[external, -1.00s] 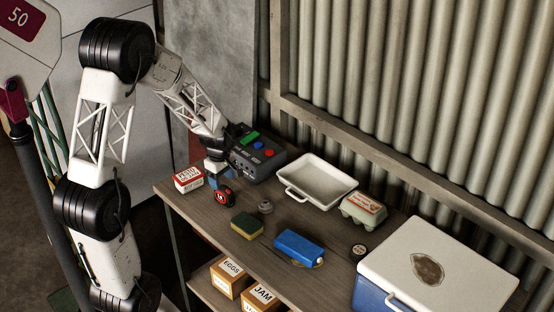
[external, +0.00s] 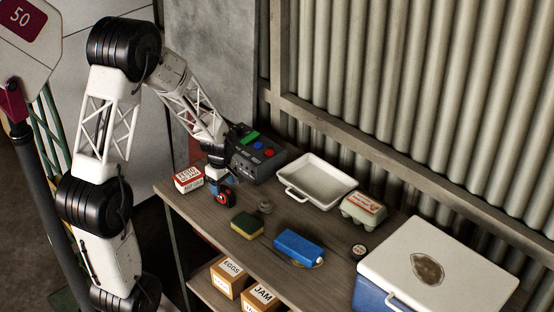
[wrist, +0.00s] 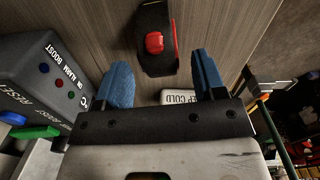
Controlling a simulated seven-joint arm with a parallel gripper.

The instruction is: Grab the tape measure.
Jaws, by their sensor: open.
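The tape measure (external: 226,198), black with a red button or label, is on the wooden bench beside the red and white box. In the wrist view the tape measure (wrist: 155,42) lies just beyond my fingertips, roughly in line with the gap between them. My gripper (external: 216,183) is low over the bench, right by the tape measure, and partly hides it in the external view. Its two blue fingers (wrist: 163,70) are apart with nothing held between them. I cannot tell whether a finger touches the tape measure.
A grey control box (external: 258,158) with coloured buttons stands close to my gripper. The red and white box (external: 188,179) is on the other side. A white tray (external: 318,180), a sponge (external: 247,225), a blue item (external: 298,247), an egg carton (external: 363,209) and a cooler (external: 440,265) are further right.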

